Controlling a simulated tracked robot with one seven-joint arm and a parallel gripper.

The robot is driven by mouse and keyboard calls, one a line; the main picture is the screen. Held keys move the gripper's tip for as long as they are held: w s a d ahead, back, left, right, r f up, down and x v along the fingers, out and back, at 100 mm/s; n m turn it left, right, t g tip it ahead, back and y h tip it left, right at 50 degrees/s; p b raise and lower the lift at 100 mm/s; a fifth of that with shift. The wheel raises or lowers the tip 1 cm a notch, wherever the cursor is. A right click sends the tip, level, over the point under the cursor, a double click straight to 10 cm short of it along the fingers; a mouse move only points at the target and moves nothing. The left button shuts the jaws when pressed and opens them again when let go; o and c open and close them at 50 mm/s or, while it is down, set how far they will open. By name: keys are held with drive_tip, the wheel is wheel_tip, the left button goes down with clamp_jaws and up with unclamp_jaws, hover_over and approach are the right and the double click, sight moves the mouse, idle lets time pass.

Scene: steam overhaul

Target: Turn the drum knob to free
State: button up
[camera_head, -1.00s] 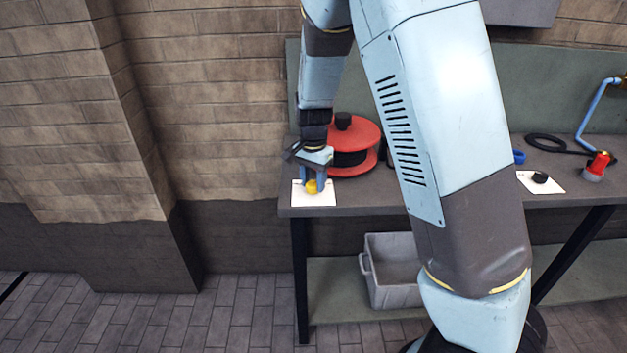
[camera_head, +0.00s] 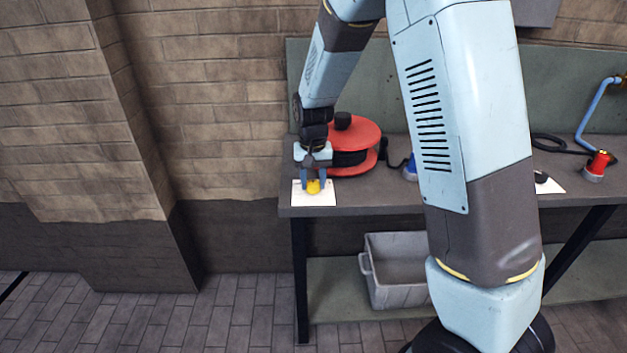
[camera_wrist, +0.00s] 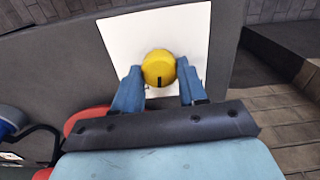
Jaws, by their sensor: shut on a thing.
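The drum knob is a round yellow knob (camera_head: 313,187) on a white plate (camera_head: 300,199) at the left front of the bench. In the wrist view the yellow knob (camera_wrist: 158,68) has a short dark mark near its lower edge, pointing toward my gripper. My gripper (camera_head: 314,182) is over the plate, its two blue fingers on either side of the knob. The fingers also show in the wrist view (camera_wrist: 158,84), shut on the knob. A red drum (camera_head: 358,134) with a black knob on top (camera_head: 343,121) stands just behind.
The grey bench (camera_head: 390,201) carries a blue item (camera_head: 410,168), a red fitting (camera_head: 597,166), a black knob on a second white card (camera_head: 549,184) and a black hose. A grey crate (camera_head: 395,262) sits on the shelf below. My arm hides the bench's middle.

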sight(313, 183)
drive_tip(key=n, duration=0.5)
drive_tip(key=shift+n, duration=0.3)
drive_tip(key=n, duration=0.5)
idle(0.4)
drive_tip(key=o, duration=1.1)
drive_tip(key=shift+c, duration=0.2)
drive_tip(key=shift+r, duration=0.1)
wheel_tip(313, 183, up, 14)
drive_tip(key=shift+f, duration=0.25)
